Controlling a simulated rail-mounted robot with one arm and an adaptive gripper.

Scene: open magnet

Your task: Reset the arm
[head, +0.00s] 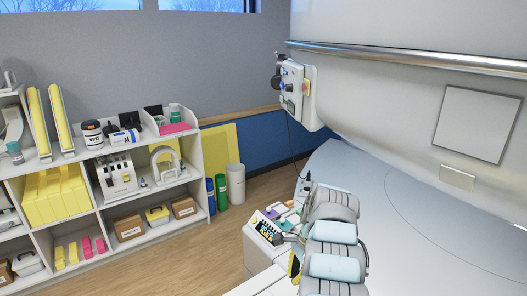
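My gripper is not in view in the head view, so I cannot see its fingers or whether it holds anything. Rounded grey and light-blue shapes (334,240) stand at the bottom centre, cut off by the lower edge. I cannot tell whether they are part of my arm. They rise in front of the pale table surface of the large white magnet (400,85), which fills the right side.
A white wall-like unit (293,92) with a hanging cable is on the magnet's side. Loaded white shelves (205,172) stand at left. The wooden floor (190,258) between is clear.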

